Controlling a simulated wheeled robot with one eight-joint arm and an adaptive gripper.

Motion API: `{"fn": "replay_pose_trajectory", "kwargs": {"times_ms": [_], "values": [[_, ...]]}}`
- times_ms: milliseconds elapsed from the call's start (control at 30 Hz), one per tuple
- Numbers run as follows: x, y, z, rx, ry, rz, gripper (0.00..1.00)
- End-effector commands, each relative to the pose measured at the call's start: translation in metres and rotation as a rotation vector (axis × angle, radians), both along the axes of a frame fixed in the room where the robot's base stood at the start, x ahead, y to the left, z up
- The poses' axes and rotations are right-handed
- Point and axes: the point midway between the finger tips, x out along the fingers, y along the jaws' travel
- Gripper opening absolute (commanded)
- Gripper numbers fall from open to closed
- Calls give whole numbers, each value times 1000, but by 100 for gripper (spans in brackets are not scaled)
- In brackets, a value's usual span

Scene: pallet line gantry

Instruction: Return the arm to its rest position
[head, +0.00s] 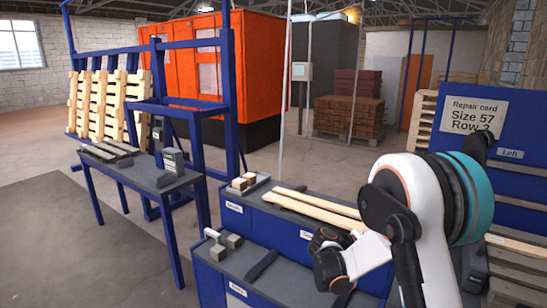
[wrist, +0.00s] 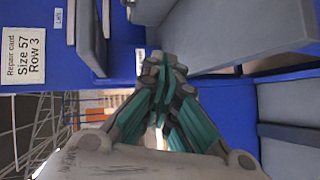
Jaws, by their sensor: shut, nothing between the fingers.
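My gripper (wrist: 163,68) is in the middle of the wrist view. Its teal and black fingers come together at the tips and hold nothing. Blue panels and grey shelf surfaces lie beyond the tips; I cannot tell the exact gap. In the head view my white arm is folded at the right, in front of the blue board, and I cannot pick out the fingertips there. The repair card (head: 474,115) reads Size 57, and it also shows at the left of the wrist view (wrist: 24,55).
A dark side table (head: 140,172) and a blue rack (head: 228,75) with wooden pallets (head: 100,105) stand left. Open floor lies at the lower left.

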Motion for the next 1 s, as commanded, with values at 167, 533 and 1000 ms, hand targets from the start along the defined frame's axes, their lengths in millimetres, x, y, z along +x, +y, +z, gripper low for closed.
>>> {"fn": "replay_pose_trajectory", "kwargs": {"times_ms": [167, 533, 1000], "values": [[-24, 4, 35, 139, -6, 33, 0], [-93, 28, 86, 429, -42, 93, 0], [-207, 78, 117, 795, -135, 148, 0]]}}
